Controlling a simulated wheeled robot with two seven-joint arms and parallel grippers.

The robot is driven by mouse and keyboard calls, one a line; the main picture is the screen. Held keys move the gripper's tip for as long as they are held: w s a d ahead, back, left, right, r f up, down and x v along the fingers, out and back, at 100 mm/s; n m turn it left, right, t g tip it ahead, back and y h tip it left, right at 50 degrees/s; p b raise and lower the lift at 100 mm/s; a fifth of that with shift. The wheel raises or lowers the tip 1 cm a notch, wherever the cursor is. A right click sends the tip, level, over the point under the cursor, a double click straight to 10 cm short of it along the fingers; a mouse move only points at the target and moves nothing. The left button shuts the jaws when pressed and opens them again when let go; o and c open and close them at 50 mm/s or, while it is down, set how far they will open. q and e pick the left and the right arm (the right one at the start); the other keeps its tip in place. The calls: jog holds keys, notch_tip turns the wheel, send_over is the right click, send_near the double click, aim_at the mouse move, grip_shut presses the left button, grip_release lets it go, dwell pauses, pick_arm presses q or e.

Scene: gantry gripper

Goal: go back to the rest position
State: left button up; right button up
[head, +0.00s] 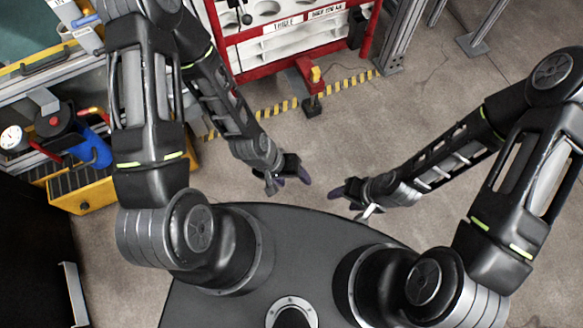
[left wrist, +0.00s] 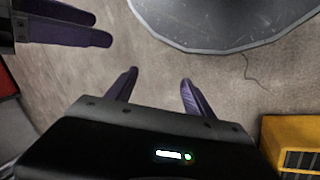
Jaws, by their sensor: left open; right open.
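My left gripper (head: 290,180) is in front of my base near the middle of the head view. In the left wrist view its two purple fingers (left wrist: 158,90) stand apart with bare floor between them, so it is open and empty. My right gripper (head: 347,197) is just to its right in the head view, with a gap of floor between the two. Its fingers look apart and hold nothing. Two purple fingers of it also show at the top left of the left wrist view (left wrist: 65,24).
A red-framed rack (head: 290,47) stands at the back, with yellow-black tape (head: 280,108) on the floor before it. A yellow cart (head: 62,194) with tools is at the left, close to my left arm. Grey metal posts (head: 402,38) stand behind. The concrete floor (head: 400,110) between my arms is clear.

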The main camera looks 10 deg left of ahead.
pick_arm(q)
jog(key=shift+s+d+f, duration=0.1)
jog(key=shift+s+f, duration=0.1)
jog(key=shift+s, duration=0.35)
jog(key=shift+s+d+f, duration=0.1)
jog(key=shift+s+f, duration=0.1)
jog(key=shift+s, duration=0.35)
jog(key=shift+r, duration=0.15)
notch_tip(320, 180, up, 9)
jog(key=p, duration=0.9)
